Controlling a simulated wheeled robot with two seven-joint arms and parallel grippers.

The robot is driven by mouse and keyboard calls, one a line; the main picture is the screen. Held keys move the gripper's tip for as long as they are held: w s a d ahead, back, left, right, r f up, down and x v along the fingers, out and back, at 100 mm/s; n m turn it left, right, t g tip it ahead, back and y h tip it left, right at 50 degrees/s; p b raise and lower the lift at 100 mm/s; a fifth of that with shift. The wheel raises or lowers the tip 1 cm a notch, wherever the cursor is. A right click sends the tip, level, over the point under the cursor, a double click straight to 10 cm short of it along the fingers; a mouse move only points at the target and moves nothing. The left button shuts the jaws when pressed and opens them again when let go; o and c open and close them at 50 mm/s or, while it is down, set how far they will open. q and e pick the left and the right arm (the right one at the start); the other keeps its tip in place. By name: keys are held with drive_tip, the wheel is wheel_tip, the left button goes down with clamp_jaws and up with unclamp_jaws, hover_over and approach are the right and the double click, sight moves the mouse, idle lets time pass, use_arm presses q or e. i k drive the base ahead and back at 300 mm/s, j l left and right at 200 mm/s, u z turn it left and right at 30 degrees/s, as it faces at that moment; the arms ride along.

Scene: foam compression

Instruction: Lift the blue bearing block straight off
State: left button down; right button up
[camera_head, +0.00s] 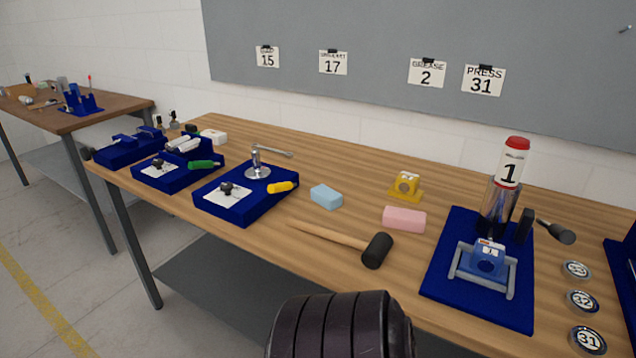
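The blue bearing block (488,259) sits on a dark blue base plate (458,300) at the right of the workbench. It carries a small label on top and a round bore in its front. A grey U-shaped frame (482,284) runs around its front and sides; I cannot tell whether they touch. Neither of my grippers shows in the head view.
A tube (515,160) with a red cap and a "1" label stands behind the block, beside a black upright part (525,226). A mallet (376,250), pink block (404,219), light blue block (326,196) and yellow bearing block (406,187) lie left. Numbered tins (582,301) stand right.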

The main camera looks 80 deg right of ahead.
sight(486, 260)
drive_tip(key=z, duration=3.6)
drive_tip(key=i+j+z, duration=0.1)
drive_tip(key=j, duration=0.55)
drive_tip(key=i+j+z, duration=0.15)
drive_tip(key=j, duration=0.55)
drive_tip(key=j+z, duration=0.1)
drive_tip(key=j, duration=0.6)
